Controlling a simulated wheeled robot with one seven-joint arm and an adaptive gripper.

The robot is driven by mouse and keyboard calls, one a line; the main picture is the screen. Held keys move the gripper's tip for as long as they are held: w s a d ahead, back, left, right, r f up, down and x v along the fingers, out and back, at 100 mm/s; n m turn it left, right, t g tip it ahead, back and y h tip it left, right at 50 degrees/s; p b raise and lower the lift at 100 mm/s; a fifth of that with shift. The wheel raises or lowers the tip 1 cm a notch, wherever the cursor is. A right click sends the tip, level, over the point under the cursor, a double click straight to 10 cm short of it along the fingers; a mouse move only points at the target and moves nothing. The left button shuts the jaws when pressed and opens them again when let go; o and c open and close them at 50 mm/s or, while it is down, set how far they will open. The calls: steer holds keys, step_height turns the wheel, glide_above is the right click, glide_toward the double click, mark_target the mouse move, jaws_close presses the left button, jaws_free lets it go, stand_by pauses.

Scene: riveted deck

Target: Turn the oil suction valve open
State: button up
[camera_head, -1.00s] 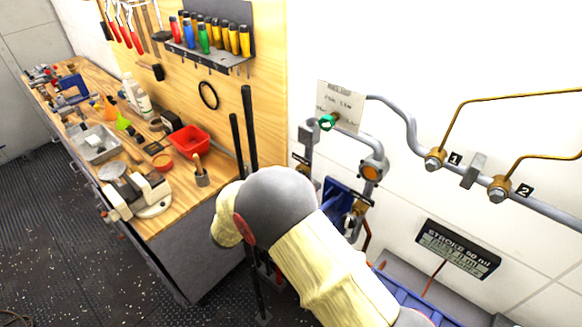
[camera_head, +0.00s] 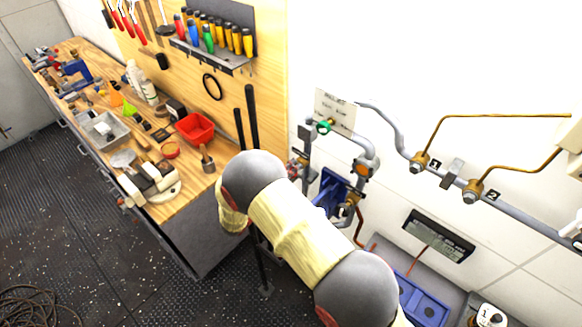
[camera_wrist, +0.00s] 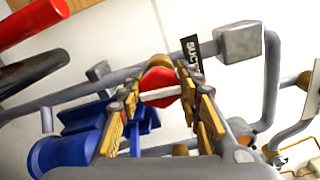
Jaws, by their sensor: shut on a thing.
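The suction valve's red handle (camera_wrist: 166,84) shows in the wrist view between the two yellow-brown fingers of my gripper (camera_wrist: 168,92). My gripper is shut on it, with a finger on either side. A pale bar crosses in front of the red part. A black label (camera_wrist: 191,52) with white letters, partly cut off, stands just behind. Grey pipe runs on both sides of the valve. In the head view my bent arm covers much of the area in front of the pipework, and I cannot make out my gripper clearly there.
A blue cylindrical part (camera_wrist: 66,152) lies close to my gripper's left. In the head view, a green-handled valve (camera_head: 323,127) and wall pipes stand right of the tool board. The wooden workbench (camera_head: 120,165) with a red bin (camera_head: 195,128) is left.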

steer(key=shift+n+p, duration=0.3)
steer(key=shift+n, duration=0.2)
steer(key=o, duration=1.2)
steer(key=shift+a, duration=0.15)
steer(key=v, duration=1.1)
steer(key=shift+s+a, duration=0.25)
steer(key=shift+s, duration=0.05)
